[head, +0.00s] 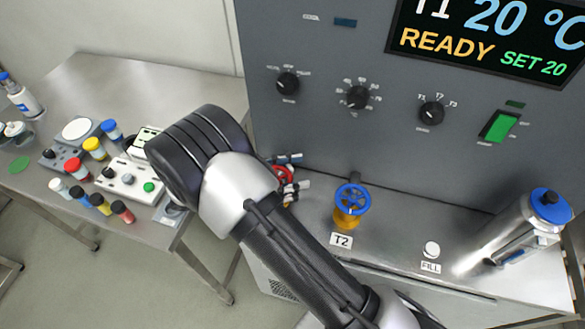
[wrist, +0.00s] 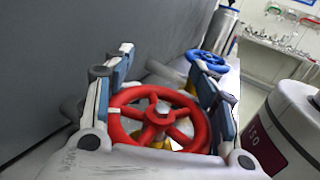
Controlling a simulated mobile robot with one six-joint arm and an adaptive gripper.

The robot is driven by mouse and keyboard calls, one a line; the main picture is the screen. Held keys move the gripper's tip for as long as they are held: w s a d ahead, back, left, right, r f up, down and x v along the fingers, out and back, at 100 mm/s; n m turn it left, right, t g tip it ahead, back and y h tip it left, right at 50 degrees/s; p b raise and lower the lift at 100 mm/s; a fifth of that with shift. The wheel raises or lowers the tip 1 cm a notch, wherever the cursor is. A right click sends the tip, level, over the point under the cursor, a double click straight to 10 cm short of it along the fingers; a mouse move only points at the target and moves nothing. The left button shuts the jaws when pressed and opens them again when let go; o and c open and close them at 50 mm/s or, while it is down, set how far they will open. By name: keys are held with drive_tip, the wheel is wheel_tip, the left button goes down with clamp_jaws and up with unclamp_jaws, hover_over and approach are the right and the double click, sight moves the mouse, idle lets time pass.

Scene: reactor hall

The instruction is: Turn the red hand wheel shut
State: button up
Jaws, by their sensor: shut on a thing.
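The red hand wheel (wrist: 160,122) fills the middle of the wrist view, with its spokes and grey hub showing. My gripper (wrist: 163,100) is shut on the wheel, with one blue-padded finger at its left rim and one at its right rim. In the head view only a part of the red wheel (head: 284,176) shows, because my arm covers most of it. My gripper's fingers (head: 292,174) show there beside the wheel, close to the grey panel. The valve body under the wheel is mostly hidden.
A blue hand wheel (head: 353,199) on a yellow valve labelled T2 stands to the right. A steel flask with a blue cap (head: 518,232) stands further right. The grey control panel (head: 320,125) rises behind. A side table (head: 200,95) at left holds several vials and small devices.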

drive_tip(key=m+g+p, duration=0.1)
drive_tip(key=g, duration=0.1)
drive_tip(key=s+m+g+p, duration=0.1)
drive_tip(key=g, duration=0.1)
drive_tip(key=shift+r+m+p, duration=0.15)
drive_tip(key=shift+m+p, duration=0.2)
drive_tip(key=shift+m, duration=0.05)
drive_tip(key=shift+s+m+g+p, duration=0.2)
drive_tip(key=shift+m+g+p, duration=0.3)
drive_tip(key=shift+g+p, duration=0.4)
drive_tip(key=shift+c, duration=0.2)
drive_tip(key=shift+g, duration=0.3)
drive_tip(key=o, duration=1.2)
drive_tip(key=shift+a, duration=0.1)
drive_tip(key=shift+f+b, duration=0.2)
drive_tip(key=shift+b, duration=0.3)
